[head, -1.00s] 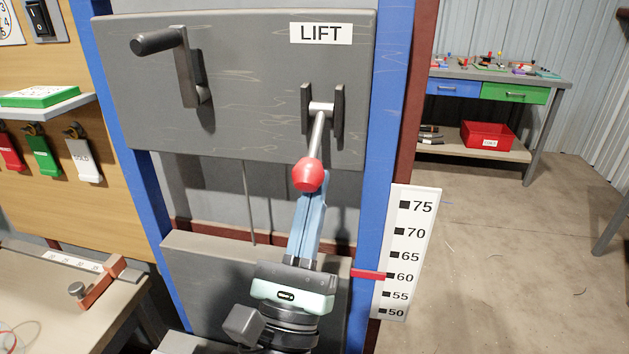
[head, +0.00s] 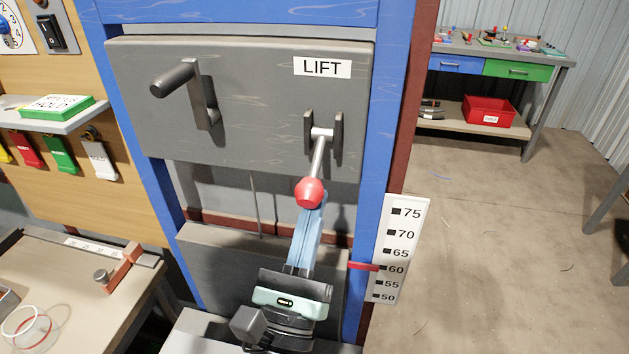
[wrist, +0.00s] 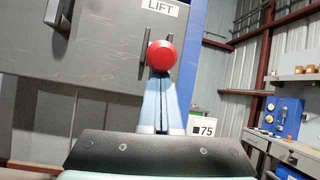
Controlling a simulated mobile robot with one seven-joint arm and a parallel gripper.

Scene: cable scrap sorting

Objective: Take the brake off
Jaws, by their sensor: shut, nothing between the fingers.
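The brake lever (head: 319,155) is a metal rod with a red ball knob (head: 309,192), pivoted between two dark brackets on the grey panel marked LIFT (head: 250,130). It points down and a little toward me. My gripper (head: 312,205) is shut, with its blue fingers pointing up and their tips right at the underside of the knob. The knob also shows in the wrist view (wrist: 161,56), just beyond the fingertips and hiding most of the rod. I cannot tell whether the tips touch it. Nothing is held.
A crank handle (head: 187,88) sticks out at the panel's upper left. A height scale (head: 400,250) stands at the right, its red pointer (head: 362,266) near 60. A workbench (head: 75,270) is at the left. Open floor lies right.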

